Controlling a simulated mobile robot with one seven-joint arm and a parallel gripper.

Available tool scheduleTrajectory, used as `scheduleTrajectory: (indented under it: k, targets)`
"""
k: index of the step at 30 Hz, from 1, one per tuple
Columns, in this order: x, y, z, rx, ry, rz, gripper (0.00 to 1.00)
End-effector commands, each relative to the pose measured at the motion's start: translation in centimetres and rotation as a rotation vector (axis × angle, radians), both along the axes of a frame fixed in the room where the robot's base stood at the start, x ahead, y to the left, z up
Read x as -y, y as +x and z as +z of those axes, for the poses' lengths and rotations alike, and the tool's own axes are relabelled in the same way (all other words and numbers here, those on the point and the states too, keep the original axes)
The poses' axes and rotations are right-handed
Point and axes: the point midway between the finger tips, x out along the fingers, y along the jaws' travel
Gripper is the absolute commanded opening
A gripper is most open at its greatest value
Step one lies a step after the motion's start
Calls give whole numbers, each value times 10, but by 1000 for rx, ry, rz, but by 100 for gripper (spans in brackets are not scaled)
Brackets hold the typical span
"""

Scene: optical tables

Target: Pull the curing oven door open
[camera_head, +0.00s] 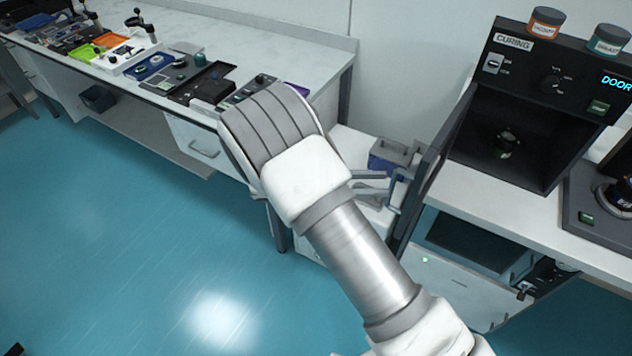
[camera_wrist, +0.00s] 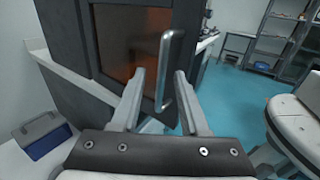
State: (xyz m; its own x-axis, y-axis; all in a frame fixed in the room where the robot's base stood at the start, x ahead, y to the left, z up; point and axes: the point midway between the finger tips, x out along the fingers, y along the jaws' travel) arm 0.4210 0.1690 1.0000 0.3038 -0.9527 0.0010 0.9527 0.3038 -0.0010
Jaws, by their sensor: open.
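The black curing oven (camera_head: 520,50) stands on the bench at the right, its dark chamber exposed. Its door (camera_head: 443,135) is swung wide open to the left, seen nearly edge-on in the head view. In the wrist view the door shows a dark frame with an amber window (camera_wrist: 117,55). Its upright metal handle (camera_wrist: 166,62) appears between my spread fingers. My gripper (camera_wrist: 160,84) is open, a finger on each side of the handle; I cannot tell whether either touches it. In the head view my gripper (camera_head: 386,188) is beside the door, partly hidden by my wrist.
A small dark item (camera_head: 506,142) is inside the oven. Two labelled jars, orange (camera_head: 546,22) and teal (camera_head: 608,40), stand on top. A blue-grey box (camera_head: 388,158) sits left of the door. A long bench (camera_head: 300,50) holds trays and tools. The blue floor is clear at left.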

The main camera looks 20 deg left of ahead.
Motion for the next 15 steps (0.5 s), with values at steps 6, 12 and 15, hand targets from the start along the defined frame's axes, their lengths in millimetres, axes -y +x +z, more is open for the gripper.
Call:
scheduleTrajectory:
  k: [6,12,15]
  targets:
    - [-54,-17,-3,0,3,4,45]
    - [-97,-30,-2,1,3,3,45]
    - [-113,-35,-2,2,2,2,45]
